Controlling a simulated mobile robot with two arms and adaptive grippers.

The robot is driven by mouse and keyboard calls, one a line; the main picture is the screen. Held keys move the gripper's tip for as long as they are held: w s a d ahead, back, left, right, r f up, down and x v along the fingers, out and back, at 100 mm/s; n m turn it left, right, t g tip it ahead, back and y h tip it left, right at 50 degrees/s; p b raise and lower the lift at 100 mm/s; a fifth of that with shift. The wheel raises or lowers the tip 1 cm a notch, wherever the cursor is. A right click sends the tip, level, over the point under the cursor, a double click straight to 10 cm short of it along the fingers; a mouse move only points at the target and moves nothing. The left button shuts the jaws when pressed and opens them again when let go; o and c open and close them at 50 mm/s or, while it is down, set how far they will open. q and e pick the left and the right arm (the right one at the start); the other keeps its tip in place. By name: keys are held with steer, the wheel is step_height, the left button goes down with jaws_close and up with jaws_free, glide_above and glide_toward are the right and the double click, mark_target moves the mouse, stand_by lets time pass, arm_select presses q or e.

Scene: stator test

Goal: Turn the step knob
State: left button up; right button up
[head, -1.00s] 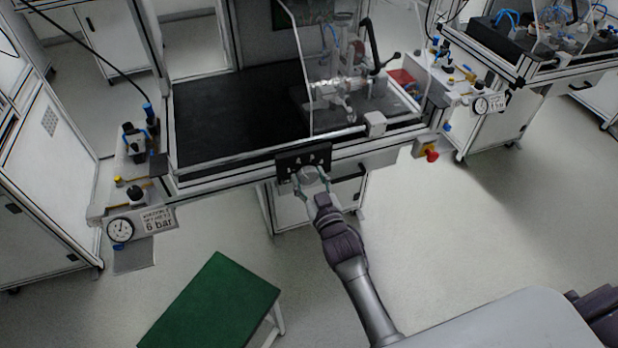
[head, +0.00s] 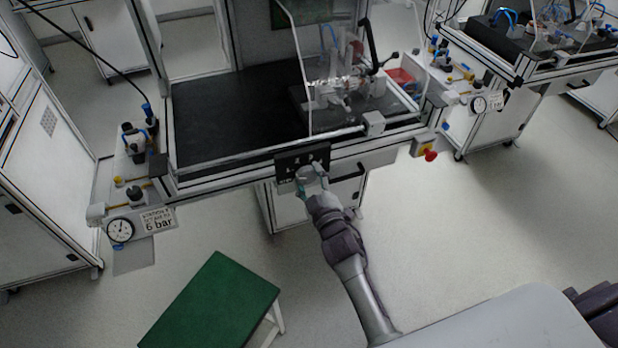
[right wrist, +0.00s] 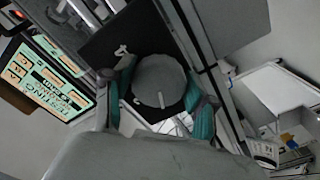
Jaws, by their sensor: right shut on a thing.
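The step knob (right wrist: 160,82) is a round grey knob with a pale pointer line, on a black panel with white marks (right wrist: 112,48). In the right wrist view the line points down and slightly right. In the head view the black panel (head: 289,164) is on the front of the workbench, and the knob (head: 306,174) shows small. My right gripper (head: 309,184) reaches it from below; its teal fingers (right wrist: 163,105) sit on both sides of the knob, shut on it. My left gripper is not in view.
The workbench has a black top (head: 230,115) with a test fixture (head: 345,88). A red emergency button (head: 430,155) is at its right front corner. A green-topped stool (head: 215,300) stands below on the left. A lit screen (right wrist: 45,75) shows in the right wrist view.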

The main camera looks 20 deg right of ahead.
stand_by(0.4)
steer(key=o, duration=1.2)
steer(key=shift+c, duration=0.2)
steer(key=shift+s, duration=0.1)
steer(key=s, duration=1.1)
steer(key=shift+s+d, duration=0.2)
steer(key=shift+s, duration=0.2)
steer(key=s+a+f+m+g, duration=0.1)
steer(key=s+f+g, duration=0.25)
steer(key=f, duration=0.65)
steer(key=s+f+m+g, duration=0.15)
steer(key=s+f, duration=0.35)
steer(key=f, duration=0.6)
steer(key=s+a+f+g, duration=0.1)
steer(key=s+f+g, duration=0.3)
steer(key=f, duration=0.6)
steer(key=s+d+f+m+g, duration=0.1)
steer(key=s+d+f+g, duration=0.1)
steer(key=s+f, duration=0.3)
steer(key=s+d+f+m+g, duration=0.1)
steer(key=s+d+f+g, duration=0.2)
steer(key=s, duration=0.9)
steer(key=s+d+f+m+g, duration=0.1)
steer(key=s+d+f+g, duration=0.1)
steer(key=s+f, duration=0.5)
steer(key=shift+s+d+g+h, duration=0.3)
steer(key=shift+s+d+g, duration=0.15)
steer(key=shift+s, duration=0.65)
